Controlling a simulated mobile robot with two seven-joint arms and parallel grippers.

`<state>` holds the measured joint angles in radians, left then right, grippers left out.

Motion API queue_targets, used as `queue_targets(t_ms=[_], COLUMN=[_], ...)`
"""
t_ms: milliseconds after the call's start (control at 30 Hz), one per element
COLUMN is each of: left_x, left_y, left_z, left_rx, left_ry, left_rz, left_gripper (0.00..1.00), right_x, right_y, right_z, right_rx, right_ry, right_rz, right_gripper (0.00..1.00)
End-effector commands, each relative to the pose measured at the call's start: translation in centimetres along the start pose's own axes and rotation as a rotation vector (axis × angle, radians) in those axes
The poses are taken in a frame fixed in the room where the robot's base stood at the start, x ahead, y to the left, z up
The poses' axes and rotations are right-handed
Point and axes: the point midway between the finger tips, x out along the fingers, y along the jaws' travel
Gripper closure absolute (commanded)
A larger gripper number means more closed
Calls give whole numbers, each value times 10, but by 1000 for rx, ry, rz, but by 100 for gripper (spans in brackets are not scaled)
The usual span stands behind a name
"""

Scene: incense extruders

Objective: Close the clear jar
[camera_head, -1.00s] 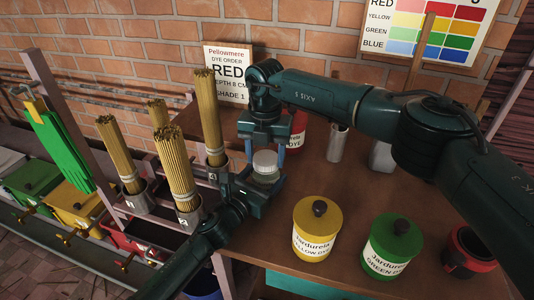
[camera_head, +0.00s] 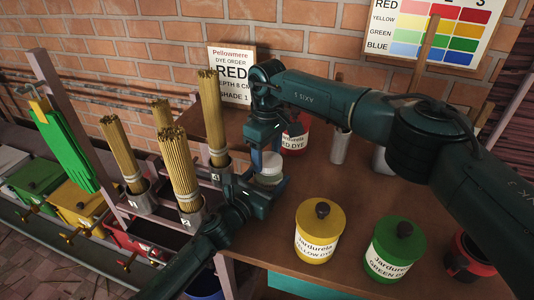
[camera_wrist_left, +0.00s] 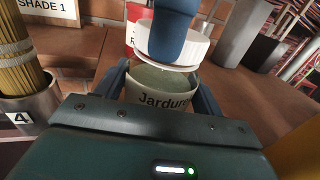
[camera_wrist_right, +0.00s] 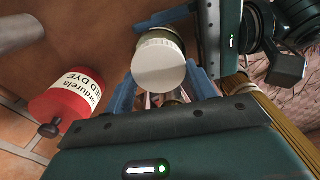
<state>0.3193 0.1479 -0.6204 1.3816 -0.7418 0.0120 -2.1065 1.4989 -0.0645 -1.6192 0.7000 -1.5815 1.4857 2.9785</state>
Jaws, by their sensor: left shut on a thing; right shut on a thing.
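The clear jar (camera_wrist_left: 158,82) stands upright between my left gripper's two blue fingers in the left wrist view. It has a cream label and grey-green showing above it. My left gripper (camera_head: 266,186) is shut on the jar body. My right gripper (camera_head: 266,160) points down from above and is shut on the lid. In the right wrist view, the round lid top (camera_wrist_right: 159,65) faces the camera between the blue fingers.
The red dye jar (camera_head: 295,136) stands behind my grippers. Incense bundles in metal cups (camera_head: 190,215) crowd the left. Table between is clear (camera_head: 350,185).

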Motion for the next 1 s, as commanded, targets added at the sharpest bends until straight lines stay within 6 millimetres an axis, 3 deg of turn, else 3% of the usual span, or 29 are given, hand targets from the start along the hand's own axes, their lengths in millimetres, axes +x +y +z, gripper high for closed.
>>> queue_targets(t_ms=[267, 300, 533, 800, 1000], left_x=[0, 0, 0, 0, 0], left_y=[1, 1, 1, 1, 0], left_z=[-2, -2, -2, -2, -2], left_rx=[0, 0, 1, 1, 2], left_ry=[4, 4, 4, 4, 4], left_rz=[2, 2, 2, 2, 2], left_gripper=[96, 96, 96, 96, 96], right_x=[-1, -1, 0, -2, -22], right_y=[0, 0, 0, 0, 0], right_z=[0, 0, 0, 0, 0], right_rx=[7, 6, 5, 4, 4], right_ry=[0, 0, 0, 0, 2], right_rz=[1, 1, 1, 1, 2], right_gripper=[65, 41, 23, 23, 23])
